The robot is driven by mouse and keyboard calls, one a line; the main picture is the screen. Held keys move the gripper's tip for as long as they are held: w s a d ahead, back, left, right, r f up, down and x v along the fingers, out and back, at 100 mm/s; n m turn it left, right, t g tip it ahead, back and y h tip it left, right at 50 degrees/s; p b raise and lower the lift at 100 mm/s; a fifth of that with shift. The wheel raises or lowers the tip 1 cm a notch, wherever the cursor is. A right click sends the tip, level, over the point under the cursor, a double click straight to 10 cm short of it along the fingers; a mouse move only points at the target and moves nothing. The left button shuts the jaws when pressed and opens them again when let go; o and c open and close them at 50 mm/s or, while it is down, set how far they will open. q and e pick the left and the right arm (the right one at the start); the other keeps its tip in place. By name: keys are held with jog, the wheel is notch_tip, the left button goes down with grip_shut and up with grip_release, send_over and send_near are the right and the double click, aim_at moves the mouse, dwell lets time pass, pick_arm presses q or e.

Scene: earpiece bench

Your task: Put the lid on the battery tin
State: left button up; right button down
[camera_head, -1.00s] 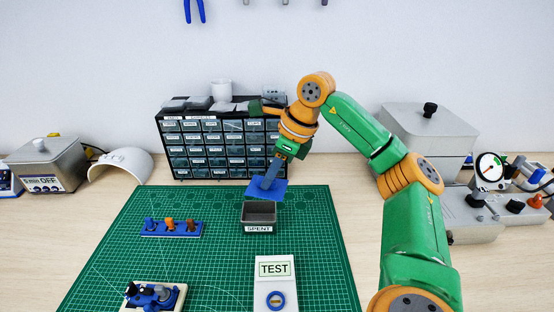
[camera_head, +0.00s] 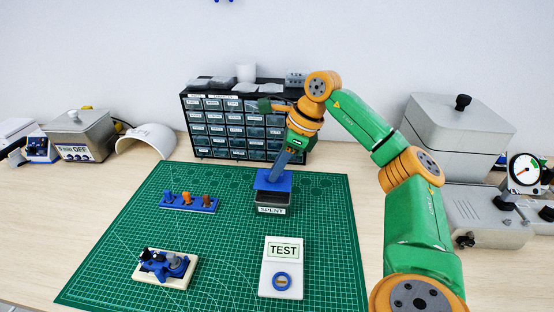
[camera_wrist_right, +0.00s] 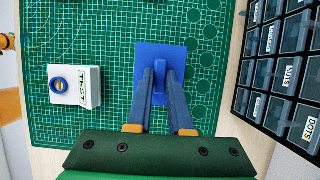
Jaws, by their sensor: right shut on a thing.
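The blue lid (camera_head: 273,181) is a flat plate with a raised grip in its middle, and it also shows in the right wrist view (camera_wrist_right: 177,55). My right gripper (camera_head: 282,166) is shut on the lid's grip, its two fingers (camera_wrist_right: 160,75) on either side of it. The battery tin (camera_head: 272,201), dark grey with a SPENT label, stands on the green mat. The lid is over the tin's top and looks level; I cannot tell whether it touches the rim. In the right wrist view the lid hides the tin. My left gripper is not in view.
A white TEST block (camera_head: 282,252) stands in front of the tin on the green mat (camera_head: 225,235). A blue rack with small pegs (camera_head: 189,203) and a blue fixture (camera_head: 165,268) are to the left. A drawer cabinet (camera_head: 228,140) stands close behind.

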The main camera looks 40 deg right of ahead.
aim_at(277, 180)
jog(key=shift+f+b, duration=1)
jog(key=shift+f, duration=0.9)
jog(key=c, duration=0.7)
grip_release()
jog(key=shift+c, duration=0.2)
jog(key=shift+r, duration=0.1)
jog(key=p+v, duration=0.1)
jog(key=v, duration=0.5)
jog(key=shift+r, duration=0.25)
jog(key=shift+s+d+r, duration=0.15)
jog(key=shift+s+r, duration=0.1)
